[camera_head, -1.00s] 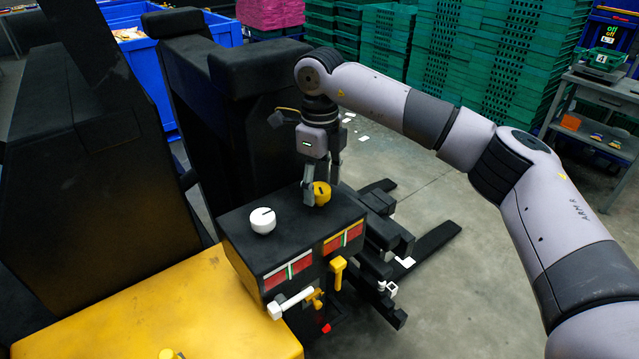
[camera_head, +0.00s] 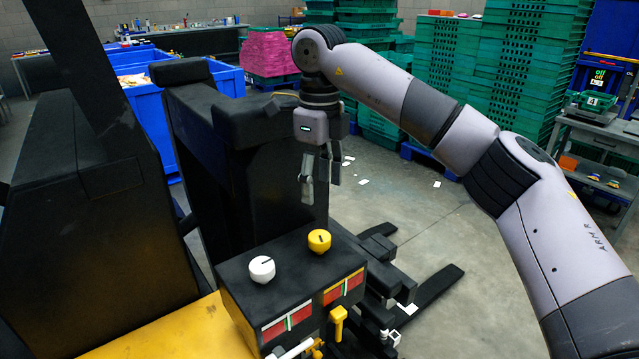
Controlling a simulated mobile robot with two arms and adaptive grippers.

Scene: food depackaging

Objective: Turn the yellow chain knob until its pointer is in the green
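The yellow knob (camera_head: 319,240) sits on top of the black control box (camera_head: 240,284), with a dark pointer mark on its top. A white knob (camera_head: 262,269) sits to its left. On the box's front, a gauge (camera_head: 343,288) with red areas and a narrow green band lies below the yellow knob. A similar gauge (camera_head: 287,321) lies below the white knob. I cannot tell exactly where the pointers stand. My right gripper (camera_head: 321,196) hangs above and behind the yellow knob, apart from it, fingers down and empty, with a gap between them. My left gripper is not in view.
A yellow lever (camera_head: 338,322) and a white-handled lever (camera_head: 296,349) are on the box's front. A tall black post (camera_head: 255,170) stands behind the box. A blue bin (camera_head: 195,90) is behind at left. Green crates (camera_head: 500,75) are stacked at the back right.

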